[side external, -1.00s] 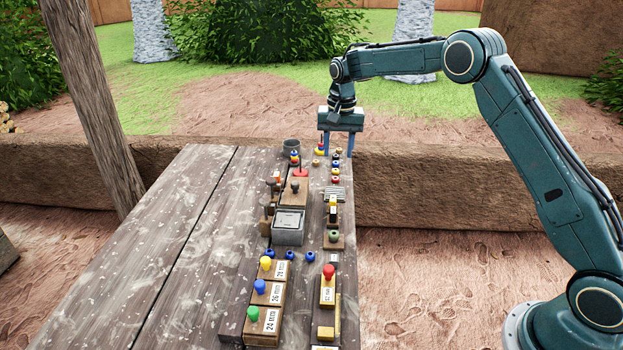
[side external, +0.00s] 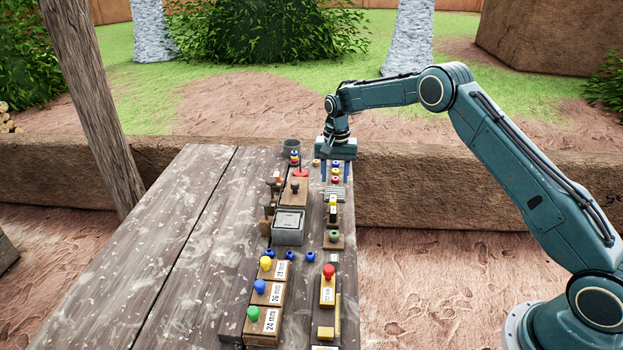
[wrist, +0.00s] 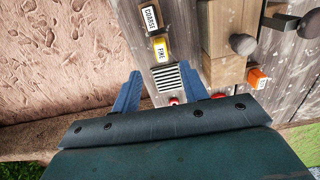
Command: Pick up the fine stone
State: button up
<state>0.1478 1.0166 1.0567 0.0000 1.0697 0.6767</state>
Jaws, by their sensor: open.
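The fine stone (wrist: 160,50) is a small yellow block with a white label reading FINE, in the wrist view just beyond my fingertips. In the side external view it is a small yellow piece (side external: 333,200) on the right-hand row of the table. My gripper (side external: 335,178) is open and empty, pointing down above the far end of that row. In the wrist view my blue fingers (wrist: 163,76) stand apart on either side of a striped ribbed plate, short of the stone. My gripper body hides what lies nearest.
The ribbed plate (wrist: 167,79) lies beside the fine stone. A block labelled COARSE (wrist: 150,17) lies beyond it. A wooden block with a dark knob (wrist: 243,44) stands to the right. The table's left half (side external: 190,240) is clear in the side view.

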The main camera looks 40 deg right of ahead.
aim_at(333, 198)
jog(key=shift+f, duration=1.9)
jog(key=shift+w+f, duration=0.1)
jog(key=shift+f, duration=2.5)
grip_shut()
